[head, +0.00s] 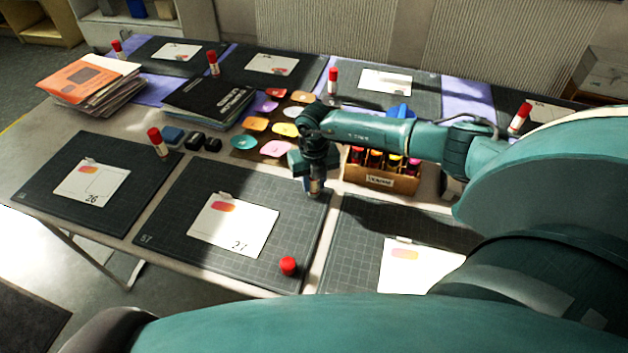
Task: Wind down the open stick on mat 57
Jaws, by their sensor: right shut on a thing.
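Mat 57 (175,225) is the dark grid cutting mat at the front middle, with its number at its left edge. A white card (235,222) with an orange-pink patch lies on it. A red cap (288,266) sits apart on the mat's front right part. My right gripper (315,178) points down over the mat's back right corner. It is shut on the glue stick (315,188), of which only a small low part shows below the fingers. The stick's top is hidden, so I cannot tell how far the glue stands out. My left gripper is not in view.
Colored paper pieces (277,148) and dark blocks (193,141) lie behind the mat. Neighboring mats carry cards, and several red-capped sticks (157,141) stand around. The mat's front left is clear.

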